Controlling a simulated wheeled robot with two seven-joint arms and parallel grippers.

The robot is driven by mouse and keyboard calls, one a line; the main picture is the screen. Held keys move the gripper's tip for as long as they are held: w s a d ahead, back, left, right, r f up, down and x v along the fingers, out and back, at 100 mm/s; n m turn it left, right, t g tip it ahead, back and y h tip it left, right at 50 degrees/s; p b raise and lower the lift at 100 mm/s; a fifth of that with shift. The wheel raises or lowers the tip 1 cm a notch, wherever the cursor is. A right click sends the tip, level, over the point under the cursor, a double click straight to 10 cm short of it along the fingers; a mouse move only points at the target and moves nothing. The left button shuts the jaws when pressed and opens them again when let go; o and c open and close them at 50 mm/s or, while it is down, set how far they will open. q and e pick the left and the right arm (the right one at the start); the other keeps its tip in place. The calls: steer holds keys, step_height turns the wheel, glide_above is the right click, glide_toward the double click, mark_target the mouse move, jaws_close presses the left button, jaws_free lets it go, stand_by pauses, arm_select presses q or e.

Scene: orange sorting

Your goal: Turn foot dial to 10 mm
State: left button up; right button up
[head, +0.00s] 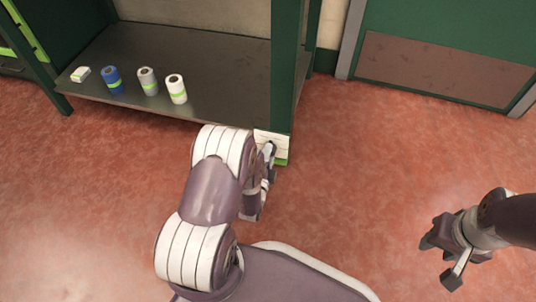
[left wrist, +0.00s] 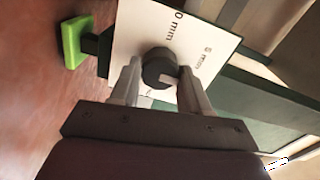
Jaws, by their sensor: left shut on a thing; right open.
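The foot dial (left wrist: 157,66) is a dark round knob on a white plate (left wrist: 130,40) in the left wrist view. Printed "0 mm" and what looks like "5 mm" show on the plate; other print is hidden. A pale mark on the knob faces the lower right of that view. My left gripper (left wrist: 163,76) is shut on the knob, one finger on each side. In the head view, my left gripper (head: 269,160) is at the white plate (head: 270,138) low on the green rack post. My right gripper (head: 452,258) is open and empty above the floor.
A bright green foot (left wrist: 74,42) sits below the plate. A dark shelf (head: 220,65) bears several rolls, blue (head: 112,80), grey (head: 147,81) and white (head: 176,89), and a small white block (head: 80,74). The red floor (head: 370,170) is clear between my arms.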

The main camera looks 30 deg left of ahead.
arm_select(q)
steer(key=m, duration=0.5)
arm_select(e)
steer(key=shift+r, duration=0.3)
arm_select(q)
steer(key=shift+f+m, duration=0.1)
steer(key=shift+m, duration=0.3)
steer(key=o, duration=1.1)
steer(key=shift+d, duration=0.1)
steer(key=shift+c, duration=0.2)
